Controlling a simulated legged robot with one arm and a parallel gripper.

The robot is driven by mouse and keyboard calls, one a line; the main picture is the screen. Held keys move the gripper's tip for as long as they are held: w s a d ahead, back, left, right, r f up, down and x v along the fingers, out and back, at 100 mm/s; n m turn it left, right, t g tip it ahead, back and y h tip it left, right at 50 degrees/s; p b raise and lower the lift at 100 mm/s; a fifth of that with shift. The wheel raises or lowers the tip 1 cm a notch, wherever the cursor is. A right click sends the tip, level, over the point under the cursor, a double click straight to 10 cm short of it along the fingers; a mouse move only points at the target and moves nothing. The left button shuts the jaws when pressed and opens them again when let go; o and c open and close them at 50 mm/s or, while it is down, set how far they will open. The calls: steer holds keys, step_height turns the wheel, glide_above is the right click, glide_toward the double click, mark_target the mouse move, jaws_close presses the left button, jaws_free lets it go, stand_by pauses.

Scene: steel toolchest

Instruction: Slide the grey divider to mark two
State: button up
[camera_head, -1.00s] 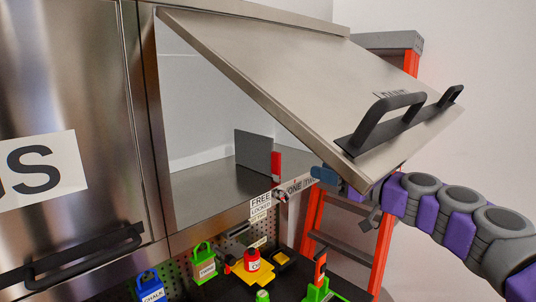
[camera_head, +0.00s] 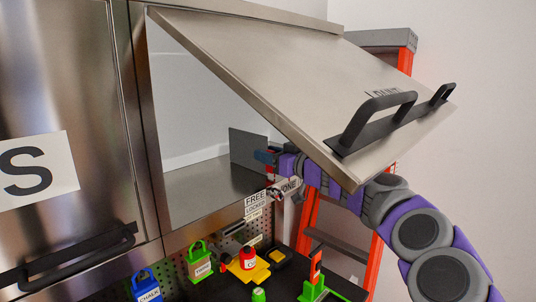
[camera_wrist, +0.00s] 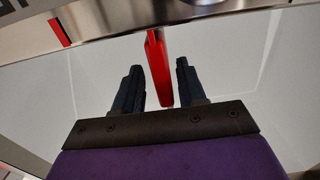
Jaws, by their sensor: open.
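The grey divider (camera_head: 247,147) stands upright inside the open cabinet in the head view, its near end hidden by my gripper. Its red tab (camera_wrist: 157,66) shows in the wrist view between my two fingers, with a gap on each side. My gripper (camera_head: 266,157) is open at the cabinet's front opening, with the tab between its jaws but not clamped. The label ONE (camera_head: 288,187) is on the front rail just below my gripper. Mark two is hidden behind my arm in the head view. A red mark (camera_wrist: 60,32) shows on the metal edge in the wrist view.
The raised door (camera_head: 300,75) with its black handle (camera_head: 375,120) slopes over my arm. A FREE/LOCKED label (camera_head: 255,200) is on the rail. An orange ladder (camera_head: 310,220) stands behind my arm.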

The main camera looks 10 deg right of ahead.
steer(key=shift+w+a, duration=0.1)
steer(key=shift+a, duration=0.35)
jaws_close()
stand_by(0.3)
